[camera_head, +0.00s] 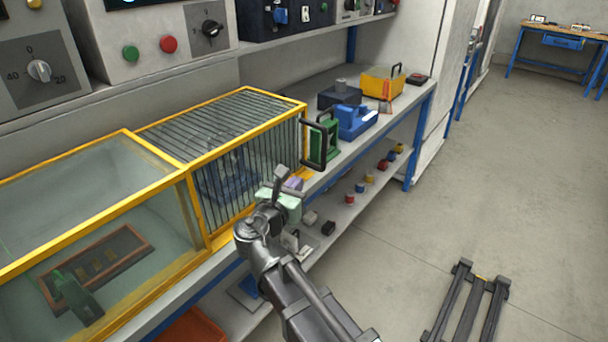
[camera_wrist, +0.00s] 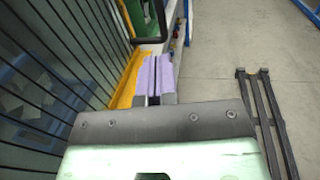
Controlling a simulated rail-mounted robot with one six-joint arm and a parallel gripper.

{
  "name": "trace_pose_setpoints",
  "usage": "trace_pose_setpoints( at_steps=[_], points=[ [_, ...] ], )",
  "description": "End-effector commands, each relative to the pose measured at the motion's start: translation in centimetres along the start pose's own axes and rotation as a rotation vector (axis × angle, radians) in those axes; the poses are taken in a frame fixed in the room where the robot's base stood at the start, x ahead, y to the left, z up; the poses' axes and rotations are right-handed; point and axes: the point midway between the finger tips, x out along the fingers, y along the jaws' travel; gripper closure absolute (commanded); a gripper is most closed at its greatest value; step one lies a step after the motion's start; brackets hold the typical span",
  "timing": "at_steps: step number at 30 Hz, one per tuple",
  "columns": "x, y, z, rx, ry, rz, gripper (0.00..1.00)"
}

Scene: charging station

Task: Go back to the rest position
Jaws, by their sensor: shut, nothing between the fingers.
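My gripper (camera_head: 292,184) is in front of the right part of the yellow-framed barred cage, in the head view. Its pale green body and purple fingers show there. In the wrist view my gripper (camera_wrist: 156,75) has its two purple fingers side by side, shut and empty. The barred cage (camera_head: 225,125) stands on the bench to the left of my gripper, and its dark bars (camera_wrist: 60,60) fill the left of the wrist view. The dark handle (camera_head: 318,145) of the cage is just beyond my fingers; whether they touch cannot be told.
A glass-walled yellow-framed box (camera_head: 80,190) adjoins the cage. Blue (camera_head: 352,122) and yellow (camera_head: 383,81) items stand further along the bench. Small coloured blocks (camera_head: 370,178) sit on the lower shelf. Dark rails (camera_head: 467,305) lie on the floor at right. Open floor (camera_head: 510,170) extends right.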

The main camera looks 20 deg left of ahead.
Motion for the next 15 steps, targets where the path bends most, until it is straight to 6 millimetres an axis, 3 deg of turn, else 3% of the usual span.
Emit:
trace_pose_setpoints(
  at_steps=[9, 12, 14, 15],
  points=[
    [-0.1, -0.1, 0.0, 0.065, 0.000, -0.006, 1.00],
    [-0.3, -1.1, -1.4, 0.307, 0.071, -0.066, 1.00],
    [-1.0, -2.5, -3.5, 0.545, 0.172, -0.154, 1.00],
    [-1.5, -4.1, -5.4, 0.728, 0.251, -0.251, 1.00]
  ],
)
